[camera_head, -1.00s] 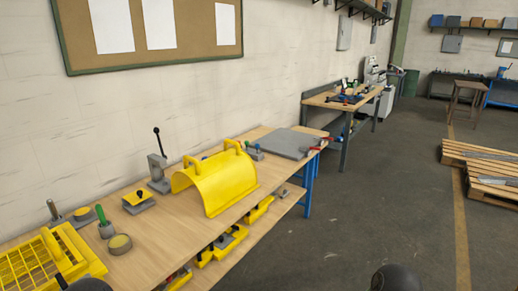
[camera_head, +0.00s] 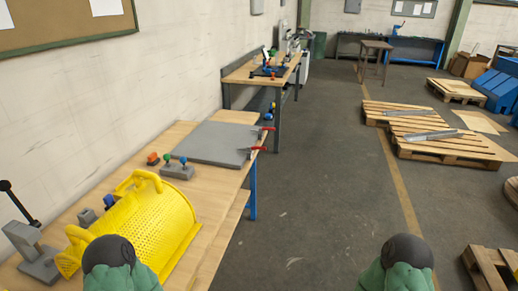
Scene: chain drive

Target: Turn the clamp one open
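Two red-handled clamps sit at the right edge of a grey plate on the near workbench: one farther back (camera_head: 264,128) and one nearer (camera_head: 254,149). The grey plate (camera_head: 205,142) lies flat on the bench top. I cannot tell which of them is clamp one, and they are too small to tell whether they are open or shut. Two dark rounded parts with green, which are mine, show at the bottom edge. Neither gripper's fingers are in view.
A yellow perforated guard (camera_head: 150,225) stands on the bench (camera_head: 205,198) nearer to me, beside a grey lever press (camera_head: 35,250). A small block with green and blue knobs (camera_head: 177,170) is left of the plate. Pallets (camera_head: 435,135) lie to the right. The floor (camera_head: 315,190) between is clear.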

